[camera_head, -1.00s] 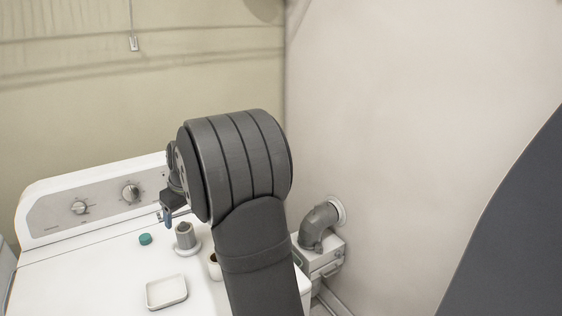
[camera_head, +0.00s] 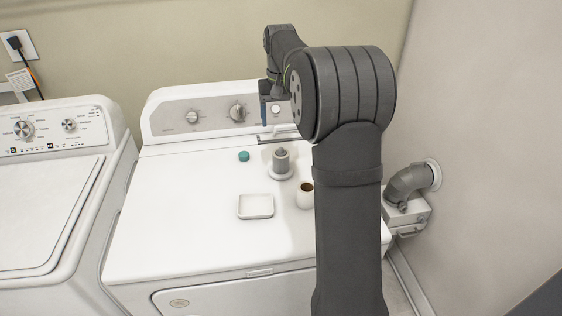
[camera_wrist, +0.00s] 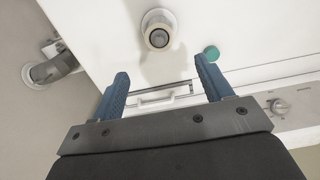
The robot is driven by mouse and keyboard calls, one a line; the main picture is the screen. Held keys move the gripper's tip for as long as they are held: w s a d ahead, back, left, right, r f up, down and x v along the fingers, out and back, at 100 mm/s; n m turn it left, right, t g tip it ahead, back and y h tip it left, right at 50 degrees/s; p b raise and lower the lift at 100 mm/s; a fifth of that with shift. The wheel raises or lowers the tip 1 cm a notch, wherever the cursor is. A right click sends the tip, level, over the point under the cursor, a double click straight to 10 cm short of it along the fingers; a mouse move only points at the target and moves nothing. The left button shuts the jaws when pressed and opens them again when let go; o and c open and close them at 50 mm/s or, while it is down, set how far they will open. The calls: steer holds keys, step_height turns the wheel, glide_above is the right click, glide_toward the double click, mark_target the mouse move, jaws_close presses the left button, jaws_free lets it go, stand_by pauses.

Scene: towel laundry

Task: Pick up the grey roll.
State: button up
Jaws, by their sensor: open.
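The grey roll (camera_head: 281,160) stands upright on a round white base on top of the right-hand white machine. The wrist view shows the roll from above (camera_wrist: 158,37), beyond the fingertips and roughly centred between them. My gripper (camera_wrist: 160,86) is open with nothing between its blue fingers. In the head view my gripper (camera_head: 269,112) is above and behind the roll, near the control panel, and apart from it. One finger is mostly hidden there by my own arm.
A green cap (camera_head: 244,156) lies left of the roll. A thin grey bar (camera_head: 278,139) is behind the roll. The machine top is clear on the left.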

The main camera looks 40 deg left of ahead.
mark_target(281, 152)
step_height(281, 152, down, 15)
steer(key=shift+w+f, duration=0.1)
stand_by(0.4)
steer(key=c, duration=1.1)
